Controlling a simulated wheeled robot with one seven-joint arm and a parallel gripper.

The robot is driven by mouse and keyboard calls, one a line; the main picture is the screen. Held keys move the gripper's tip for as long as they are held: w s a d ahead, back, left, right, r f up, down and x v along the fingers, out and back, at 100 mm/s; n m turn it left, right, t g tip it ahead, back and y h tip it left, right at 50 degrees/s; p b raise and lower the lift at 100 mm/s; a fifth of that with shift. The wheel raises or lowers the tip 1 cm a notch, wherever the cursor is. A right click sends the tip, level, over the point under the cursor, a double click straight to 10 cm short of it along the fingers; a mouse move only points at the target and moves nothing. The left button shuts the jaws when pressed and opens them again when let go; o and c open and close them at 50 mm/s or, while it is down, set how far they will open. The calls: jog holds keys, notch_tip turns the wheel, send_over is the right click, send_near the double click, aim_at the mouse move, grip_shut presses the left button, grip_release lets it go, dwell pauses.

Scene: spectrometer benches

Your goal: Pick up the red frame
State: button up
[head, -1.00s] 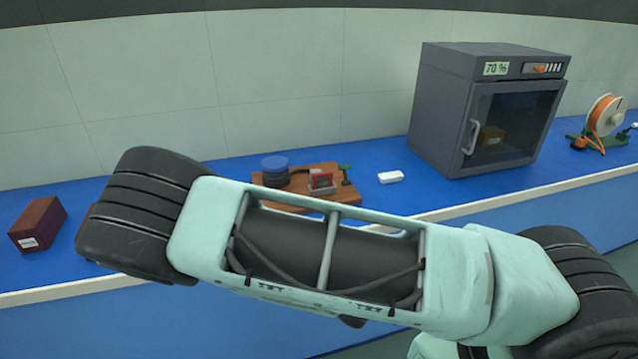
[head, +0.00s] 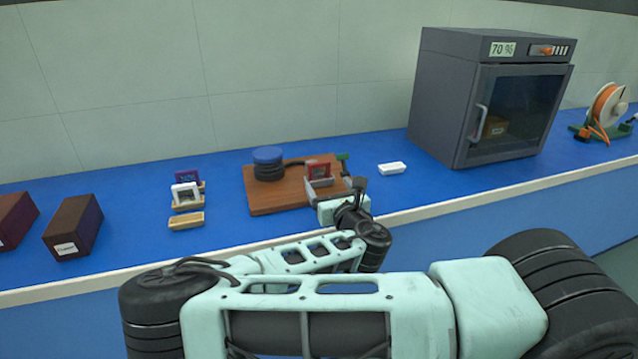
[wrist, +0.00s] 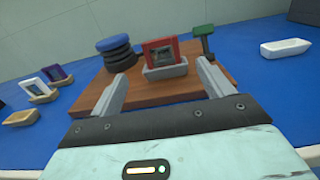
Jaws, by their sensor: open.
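The red frame (head: 317,170) stands upright on the wooden board (head: 264,202), seated in a small grey holder. In the wrist view the red frame (wrist: 161,52) has a dark square middle and rises from the grey holder (wrist: 166,70). My gripper (head: 335,189) is open in front of it. In the wrist view its two fingers (wrist: 162,88) point toward the frame, one to each side, with the frame beyond and between them. Nothing is held. In the head view the gripper hides part of the holder.
A blue-topped black round stack (head: 268,164) stands on the board left of the frame, a green-topped post (wrist: 203,42) to its right. White and purple frames (head: 186,193) sit in holders at left, near dark red boxes (head: 73,228). A white dish (head: 392,168) and grey oven (head: 490,98) are right.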

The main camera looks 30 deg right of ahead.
aim_at(320, 171)
jog(key=p+x, duration=0.1)
jog(key=x, duration=0.4)
jog(key=shift+r, duration=0.2)
jog(key=shift+f+p+x, duration=0.15)
jog(key=shift+p+x, duration=0.25)
jog(key=shift+x, duration=1.2)
jog(key=shift+f+p+x, duration=0.15)
jog(key=shift+p+x, duration=0.2)
jog(key=shift+x, duration=1.2)
jog(key=shift+s+d, duration=0.1)
jog(key=shift+d, duration=0.05)
jog(key=c, duration=1.1)
jog(key=shift+c, duration=0.2)
